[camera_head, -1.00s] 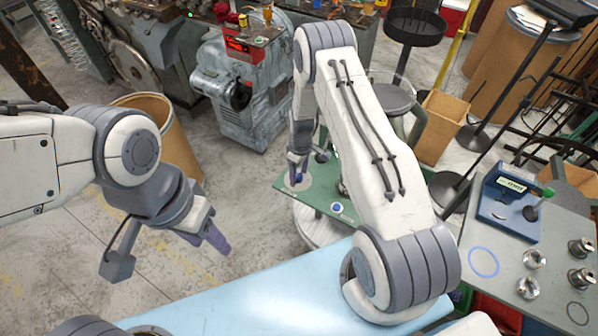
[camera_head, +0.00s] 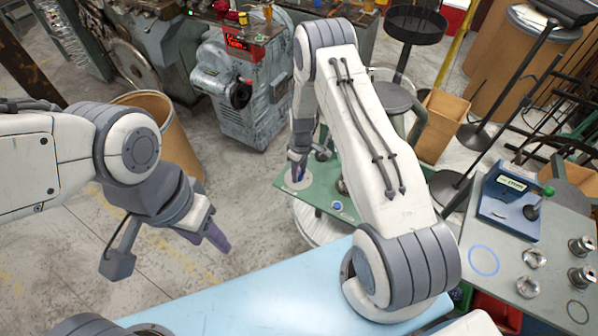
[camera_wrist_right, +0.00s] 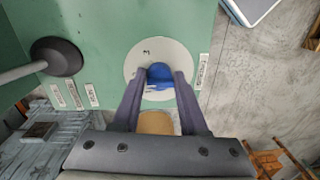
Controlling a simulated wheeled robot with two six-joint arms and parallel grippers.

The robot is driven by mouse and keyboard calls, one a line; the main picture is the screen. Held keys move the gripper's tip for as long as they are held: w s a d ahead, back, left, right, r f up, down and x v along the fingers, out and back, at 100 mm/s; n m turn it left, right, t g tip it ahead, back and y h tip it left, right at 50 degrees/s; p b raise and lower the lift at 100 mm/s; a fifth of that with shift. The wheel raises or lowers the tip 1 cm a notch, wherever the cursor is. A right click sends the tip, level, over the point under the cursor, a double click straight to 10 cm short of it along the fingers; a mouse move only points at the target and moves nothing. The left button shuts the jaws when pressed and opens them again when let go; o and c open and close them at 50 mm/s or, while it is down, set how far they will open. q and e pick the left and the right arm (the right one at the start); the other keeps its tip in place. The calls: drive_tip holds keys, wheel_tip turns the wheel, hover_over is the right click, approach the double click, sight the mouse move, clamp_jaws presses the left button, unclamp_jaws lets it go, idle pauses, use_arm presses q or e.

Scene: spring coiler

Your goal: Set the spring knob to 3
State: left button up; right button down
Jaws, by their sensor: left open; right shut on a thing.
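The blue knob (camera_wrist_right: 160,73) sits at the middle of a round white dial (camera_wrist_right: 135,62) on a green panel (camera_wrist_right: 100,20) in the right wrist view. My right gripper (camera_wrist_right: 160,76) is shut on the knob, one finger on each side. Dark marks show on the dial's upper left, too small to read for certain. In the head view, my right gripper (camera_head: 297,170) points down at the dial (camera_head: 300,184) on the green panel's left part. My left gripper (camera_head: 219,238) is open and empty, in the air left of the panel.
A black round base with a grey lever (camera_wrist_right: 55,57) stands left of the dial. Another blue button (camera_head: 337,206) sits on the panel's front. A light blue surface (camera_head: 250,300) lies in front. A grey table (camera_head: 510,262) with a blue device (camera_head: 508,205) is at right.

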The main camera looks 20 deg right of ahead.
drive_tip(key=m+b, duration=0.2)
drive_tip(key=shift+f+m, duration=0.1)
drive_tip(key=shift+m, duration=0.2)
drive_tip(key=m+b, duration=0.1)
drive_tip(key=m, duration=0.1)
drive_tip(key=shift+m+b, duration=0.3)
drive_tip(key=shift+m, duration=0.1)
drive_tip(key=m+b, duration=0.1)
drive_tip(key=m, duration=0.2)
drive_tip(key=shift+t, duration=0.3)
drive_tip(key=shift+a+m, duration=0.1)
drive_tip(key=shift+m, duration=1.5)
drive_tip(key=shift+c, duration=2.3)
unclamp_jaws()
